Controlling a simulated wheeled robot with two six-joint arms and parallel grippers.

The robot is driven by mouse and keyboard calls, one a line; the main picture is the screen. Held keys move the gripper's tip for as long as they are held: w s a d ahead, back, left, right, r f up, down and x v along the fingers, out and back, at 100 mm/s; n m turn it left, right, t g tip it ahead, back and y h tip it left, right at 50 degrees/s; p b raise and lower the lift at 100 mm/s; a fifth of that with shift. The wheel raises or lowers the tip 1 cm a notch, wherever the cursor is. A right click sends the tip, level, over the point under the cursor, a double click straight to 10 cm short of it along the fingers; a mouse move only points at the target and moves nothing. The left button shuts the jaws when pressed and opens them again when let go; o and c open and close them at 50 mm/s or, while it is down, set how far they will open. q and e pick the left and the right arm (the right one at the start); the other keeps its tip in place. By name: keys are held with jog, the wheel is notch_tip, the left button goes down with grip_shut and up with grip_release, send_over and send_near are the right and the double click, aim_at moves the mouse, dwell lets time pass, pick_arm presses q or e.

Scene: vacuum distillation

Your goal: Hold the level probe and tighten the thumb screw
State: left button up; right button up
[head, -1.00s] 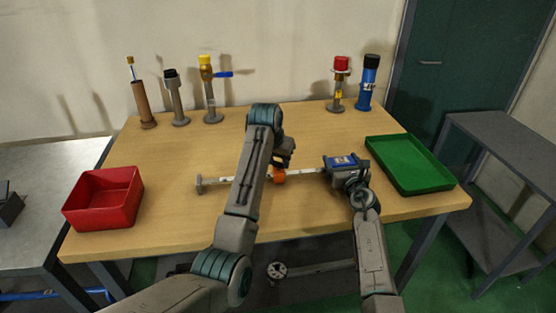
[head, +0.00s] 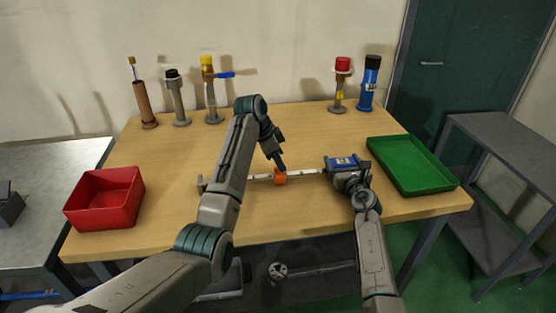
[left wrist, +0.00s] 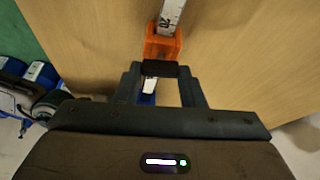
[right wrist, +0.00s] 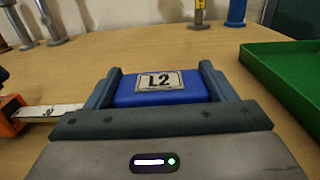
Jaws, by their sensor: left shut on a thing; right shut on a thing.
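The level probe is a white graduated rod (head: 305,172) lying across the middle of the table, with a blue handle (head: 343,160) at its right end. My right gripper (head: 346,167) is shut on the blue handle; its "L2" label (right wrist: 159,81) faces up between the fingers in the right wrist view. An orange block (head: 280,179) sits on the rod. My left gripper (head: 280,167) points down at this block. In the left wrist view its fingertips are shut on the black thumb screw (left wrist: 160,68) beside the orange block (left wrist: 163,44). My left arm partly hides the rod's left end.
A red bin (head: 104,205) stands at the left and a green tray (head: 412,165) at the right. Several upright instruments stand along the back, including a blue cylinder (head: 368,88) and a red-topped one (head: 340,90). The table between is clear.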

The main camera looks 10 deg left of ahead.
pick_arm(q)
jog(key=shift+m+g, duration=0.3)
jog(key=shift+m, duration=0.6)
jog(key=o, duration=1)
jog(key=w+v, duration=0.1)
jog(key=v, duration=0.6)
jog(key=shift+s+r, duration=0.2)
jog(key=shift+s, duration=0.3)
jog(key=shift+a, duration=0.15)
